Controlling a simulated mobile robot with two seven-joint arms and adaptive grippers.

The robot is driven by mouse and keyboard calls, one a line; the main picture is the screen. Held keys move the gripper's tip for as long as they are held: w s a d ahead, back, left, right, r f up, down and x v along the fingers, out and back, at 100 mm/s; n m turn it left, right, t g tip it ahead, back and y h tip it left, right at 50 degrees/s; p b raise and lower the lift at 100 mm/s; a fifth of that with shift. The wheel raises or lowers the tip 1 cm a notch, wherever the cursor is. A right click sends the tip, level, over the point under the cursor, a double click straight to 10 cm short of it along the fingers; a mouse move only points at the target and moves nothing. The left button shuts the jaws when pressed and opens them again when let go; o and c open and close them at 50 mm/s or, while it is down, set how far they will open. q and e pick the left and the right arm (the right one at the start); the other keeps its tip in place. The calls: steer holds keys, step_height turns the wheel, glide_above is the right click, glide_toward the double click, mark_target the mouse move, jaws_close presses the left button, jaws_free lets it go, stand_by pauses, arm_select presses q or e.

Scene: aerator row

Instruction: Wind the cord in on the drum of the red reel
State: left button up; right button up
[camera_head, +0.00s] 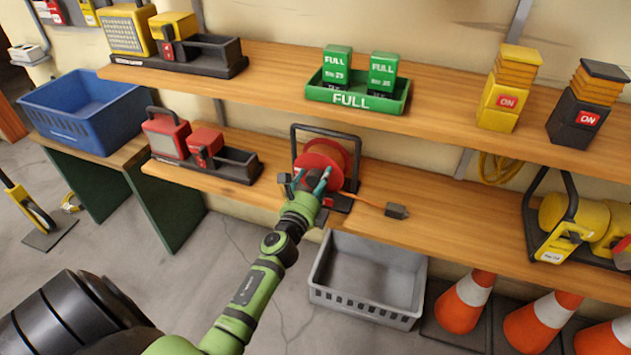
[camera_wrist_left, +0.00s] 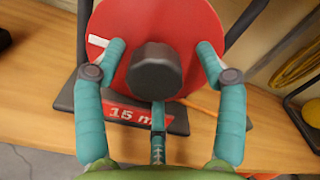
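The red reel (camera_head: 322,158) stands on the lower wooden shelf in a dark frame; its red drum face (camera_wrist_left: 190,25) fills the top of the left wrist view. A dark knob (camera_wrist_left: 156,72) sticks out from the drum face. A "15 m" label is on the base. An orange cord (camera_head: 368,201) runs right from the reel to a dark plug (camera_head: 397,211) on the shelf. My left gripper (camera_head: 308,181) is in front of the drum. Its teal fingers are spread on both sides of the knob, apparently not touching it. My right gripper is not in view.
Red lamps in a black tray (camera_head: 235,165) stand left of the reel. A yellow reel (camera_head: 566,214) stands at the right. A grey crate (camera_head: 370,272) and orange cones (camera_head: 466,300) are below the shelf. A green "FULL" tray (camera_head: 357,101) is on the upper shelf.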

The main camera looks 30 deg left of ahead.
arm_select(q)
steer(key=shift+s, duration=0.15)
steer(key=shift+s+f, duration=0.1)
steer(key=shift+s, duration=0.25)
steer(key=v, duration=1.1)
steer(key=shift+d, duration=0.15)
